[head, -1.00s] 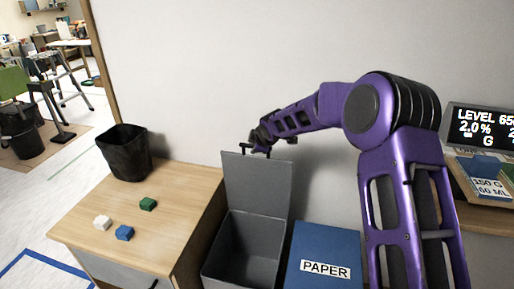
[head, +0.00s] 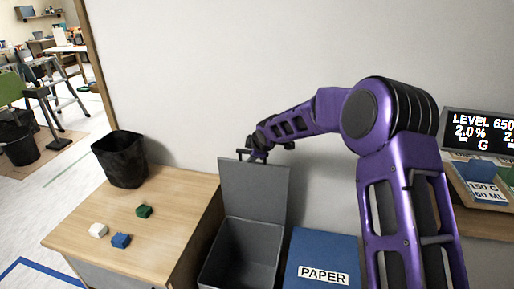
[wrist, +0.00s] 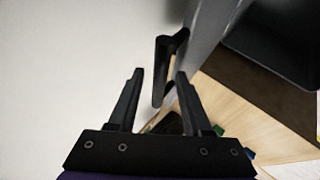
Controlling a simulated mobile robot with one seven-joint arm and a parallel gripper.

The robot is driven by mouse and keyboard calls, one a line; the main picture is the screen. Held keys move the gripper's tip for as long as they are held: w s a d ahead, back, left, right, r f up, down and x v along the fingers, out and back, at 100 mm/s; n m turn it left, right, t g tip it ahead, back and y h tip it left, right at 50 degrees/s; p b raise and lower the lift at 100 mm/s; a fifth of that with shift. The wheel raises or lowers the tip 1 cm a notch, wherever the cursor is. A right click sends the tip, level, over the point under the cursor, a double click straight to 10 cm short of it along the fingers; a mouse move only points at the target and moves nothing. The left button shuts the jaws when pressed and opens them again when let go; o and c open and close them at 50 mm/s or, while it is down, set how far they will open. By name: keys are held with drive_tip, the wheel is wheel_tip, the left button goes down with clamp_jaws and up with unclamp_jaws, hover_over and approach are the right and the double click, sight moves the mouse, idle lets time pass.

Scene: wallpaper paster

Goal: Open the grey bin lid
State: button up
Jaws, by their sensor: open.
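The grey bin (head: 240,262) stands between the wooden cabinet and the blue bin. Its lid (head: 253,190) is raised, standing about upright at the back near the wall, and the inside of the bin shows empty. My gripper (head: 252,154) is at the lid's top edge. In the wrist view my gripper (wrist: 159,75) is open. The lid's dark handle (wrist: 163,72) lies between the two fingers, with gaps on both sides, and neither finger appears to close on it.
A blue bin marked PAPER (head: 322,250) stands right of the grey bin. A wooden cabinet (head: 160,215) at left bears a black basket (head: 121,160) and white, blue and green blocks. The wall (head: 220,70) is close behind. A display (head: 482,132) stands at right.

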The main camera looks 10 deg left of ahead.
drive_tip(key=v, duration=1.7)
drive_tip(key=shift+p, duration=0.3)
drive_tip(key=shift+w, duration=0.1)
